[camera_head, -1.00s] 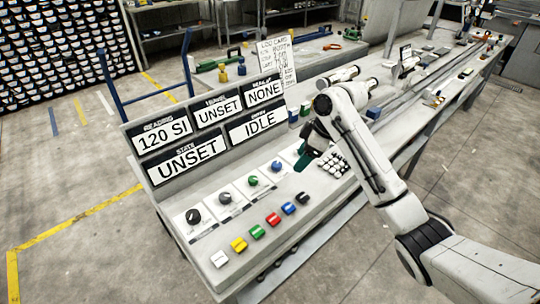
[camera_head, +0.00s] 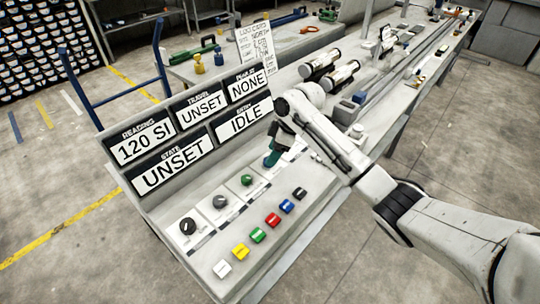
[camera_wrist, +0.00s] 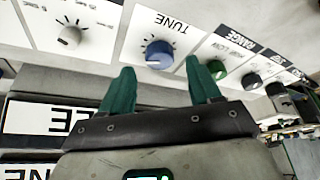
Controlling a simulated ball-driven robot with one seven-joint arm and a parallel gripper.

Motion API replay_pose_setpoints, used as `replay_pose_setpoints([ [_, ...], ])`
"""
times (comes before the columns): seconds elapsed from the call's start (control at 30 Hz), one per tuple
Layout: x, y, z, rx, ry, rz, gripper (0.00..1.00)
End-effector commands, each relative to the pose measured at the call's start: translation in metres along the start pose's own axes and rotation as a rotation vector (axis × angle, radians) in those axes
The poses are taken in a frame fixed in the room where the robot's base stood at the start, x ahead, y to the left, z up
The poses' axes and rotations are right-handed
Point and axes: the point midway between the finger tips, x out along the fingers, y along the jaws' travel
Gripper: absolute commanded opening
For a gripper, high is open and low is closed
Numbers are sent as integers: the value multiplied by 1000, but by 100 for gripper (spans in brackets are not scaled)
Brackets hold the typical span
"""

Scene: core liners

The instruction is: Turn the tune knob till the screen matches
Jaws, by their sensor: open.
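The blue tune knob (camera_wrist: 160,53) shows in the wrist view, under the upside-down word TUNE. My gripper (camera_wrist: 160,66) is open and empty, its two green fingertips on either side of the knob in the picture; I cannot tell whether they touch it. In the head view my gripper (camera_head: 271,160) is over the sloped panel and hides the blue knob. The screens behind the knobs show a reading of 120 SI (camera_head: 143,143), travel UNSET (camera_head: 202,104), NONE (camera_head: 247,85), IDLE (camera_head: 245,119) and state UNSET (camera_head: 172,168).
A green knob (camera_head: 247,180), a grey knob (camera_head: 220,202) and a black knob (camera_head: 188,226) line the panel. Several coloured buttons, including a red one (camera_head: 272,220), sit along its front. A written card (camera_head: 255,43) stands behind; its text is too small to read.

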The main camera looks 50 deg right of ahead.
Motion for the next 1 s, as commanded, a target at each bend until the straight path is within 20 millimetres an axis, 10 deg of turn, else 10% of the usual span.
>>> replay_pose_setpoints([
  [0.57, 30, 0, 0, 0, 0, 0, 63],
  [1.0, 29, 0, 0, 0, 0, 0, 22],
])
